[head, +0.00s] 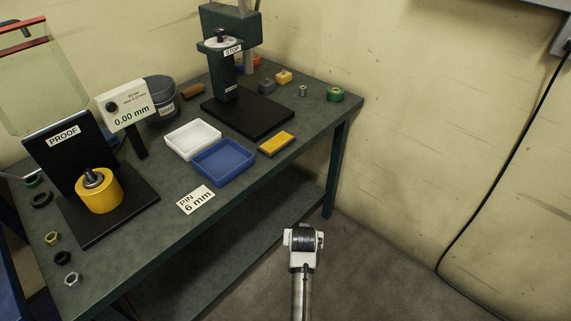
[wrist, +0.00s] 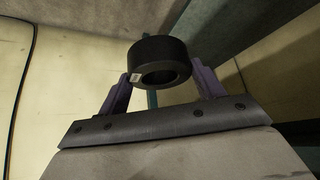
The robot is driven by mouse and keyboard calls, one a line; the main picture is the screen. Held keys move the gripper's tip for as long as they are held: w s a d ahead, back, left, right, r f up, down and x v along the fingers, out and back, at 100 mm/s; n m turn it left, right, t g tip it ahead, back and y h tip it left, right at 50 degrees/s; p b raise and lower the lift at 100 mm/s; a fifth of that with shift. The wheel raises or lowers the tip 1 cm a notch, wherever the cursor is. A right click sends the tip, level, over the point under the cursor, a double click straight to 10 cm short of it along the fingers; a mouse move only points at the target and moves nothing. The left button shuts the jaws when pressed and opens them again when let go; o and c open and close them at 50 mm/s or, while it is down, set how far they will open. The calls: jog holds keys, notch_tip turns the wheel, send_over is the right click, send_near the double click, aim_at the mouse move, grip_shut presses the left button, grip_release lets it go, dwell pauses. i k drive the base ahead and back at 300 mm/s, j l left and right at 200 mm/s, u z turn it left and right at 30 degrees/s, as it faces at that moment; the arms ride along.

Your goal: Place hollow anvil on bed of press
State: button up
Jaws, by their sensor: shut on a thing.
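My gripper (wrist: 163,82) is shut on a thick black ring with an open bore, which looks like the hollow anvil (wrist: 153,52). The ring sits between the two purple fingers, its bore partly facing the wrist camera, with a small pale mark on its side. In the head view my gripper (head: 303,236) is off the bench's front edge, low and in front of it, with a dark band of the ring showing. The dark green press (head: 229,70) with a STOP label stands at the back of the bench. Its flat black bed (head: 268,121) looks clear in front of the column.
A yellow block (head: 275,144), blue tray (head: 225,161) and white tray (head: 194,139) lie along the front near the press. A green ring (head: 335,95) and small parts stand right of it. A PROOF stand (head: 64,145) with a yellow cylinder is at left.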

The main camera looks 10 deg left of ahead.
aim_at(252, 111)
jog(key=i+l, duration=0.15)
jog(key=l, duration=0.15)
jog(key=i+l, duration=0.15)
jog(key=l, duration=0.2)
jog(key=i+l, duration=0.35)
jog(key=l, duration=0.25)
jog(key=i+l+u, duration=0.1)
jog(key=l, duration=0.25)
jog(key=i+l+u, duration=0.1)
jog(key=l, duration=0.25)
jog(key=i+u, duration=0.1)
jog(key=u, duration=0.9)
